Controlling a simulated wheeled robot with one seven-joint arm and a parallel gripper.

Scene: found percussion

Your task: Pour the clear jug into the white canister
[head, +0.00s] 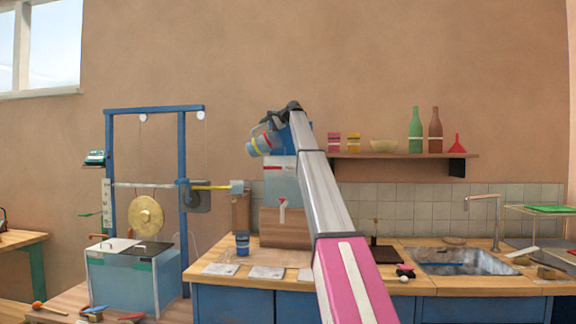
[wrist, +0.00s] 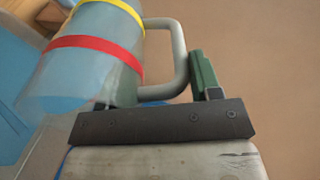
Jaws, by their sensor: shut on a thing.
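The clear jug (head: 262,145) is high in the head view, tilted well over, with a red and a yellow band. In the wrist view the jug (wrist: 75,75) fills the upper left, bluish inside, and its grey loop handle lies between my fingers. My gripper (wrist: 160,82) is shut on the jug. A pale, box-like container (head: 283,184) with a red strip near its top and a small tap stands just below and right of the jug. It may be the white canister; I cannot be sure. Whether anything flows from the jug I cannot tell.
A wooden block (head: 285,230) stands under the pale container. A blue cup (head: 242,243) and white cards (head: 266,272) lie on the counter. A blue frame with a gong (head: 146,216) stands left. A shelf (head: 400,155) with bottles is right, above a sink (head: 460,262).

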